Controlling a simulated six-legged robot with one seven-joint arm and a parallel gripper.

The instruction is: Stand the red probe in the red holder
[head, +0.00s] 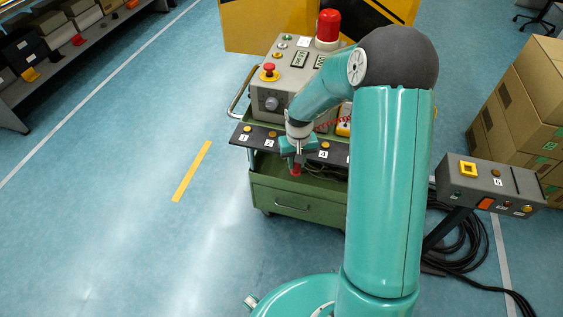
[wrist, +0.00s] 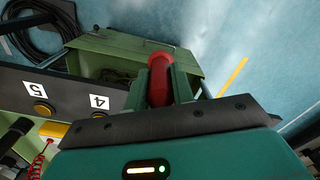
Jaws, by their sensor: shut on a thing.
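My gripper (head: 294,161) is shut on the red probe (wrist: 160,80), in front of the dark numbered ledge of the green cart. In the wrist view the probe sits between the two green fingers (wrist: 163,84), its rounded red end showing beyond them. In the head view a small red part of the probe (head: 295,170) shows below my gripper. I cannot pick out a red holder in either view; my arm and gripper hide part of the ledge.
The dark ledge (head: 258,137) carries number labels and yellow buttons. Above it stands a grey panel (head: 285,75) with a red beacon (head: 328,26). A red coiled cord (wrist: 40,160) hangs near the ledge. A grey control box (head: 490,186) stands right. Floor left of the cart is clear.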

